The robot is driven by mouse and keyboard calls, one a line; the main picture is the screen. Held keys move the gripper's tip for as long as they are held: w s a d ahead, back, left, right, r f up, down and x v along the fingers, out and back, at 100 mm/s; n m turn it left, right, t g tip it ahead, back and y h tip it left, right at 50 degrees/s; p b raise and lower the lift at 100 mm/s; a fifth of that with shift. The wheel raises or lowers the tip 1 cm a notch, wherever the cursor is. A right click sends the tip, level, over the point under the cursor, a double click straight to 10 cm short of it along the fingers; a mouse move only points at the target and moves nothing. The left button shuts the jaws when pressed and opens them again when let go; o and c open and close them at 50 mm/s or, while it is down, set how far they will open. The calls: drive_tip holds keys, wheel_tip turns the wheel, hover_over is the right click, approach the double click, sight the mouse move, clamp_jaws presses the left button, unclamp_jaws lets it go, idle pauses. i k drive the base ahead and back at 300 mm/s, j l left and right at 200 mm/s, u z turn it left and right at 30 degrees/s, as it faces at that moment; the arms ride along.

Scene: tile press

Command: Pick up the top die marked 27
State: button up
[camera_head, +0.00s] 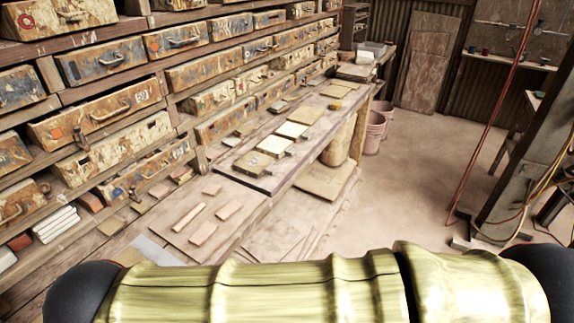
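Several flat, pale square blocks that may be dies lie in a row along the long wooden bench (234,160). The nearest block (252,163) has a dark spot on its face. Another block (274,146) lies behind it, and a further one (292,130) lies beyond that. Any number on them is too small to read, so I cannot tell which is marked 27. A yellowish, ribbed cylindrical part with dark rounded ends fills the bottom of the view, apparently part of my own arm. My gripper is not seen.
Shelves of worn drawers, including a long drawer (96,113), line the left side. Thin tiles (203,233) lie on a lower wooden surface (172,233) in front. Open floor (410,190) lies to the right, before a post with cables.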

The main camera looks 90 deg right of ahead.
sight(254, 164)
drive_tip(key=z, duration=2.65)
drive_tip(key=i+l+u, duration=0.5)
drive_tip(key=u, duration=0.25)
drive_tip(key=i+l+u, duration=0.2)
drive_tip(key=l+u, duration=0.15)
drive_tip(key=l, duration=0.15)
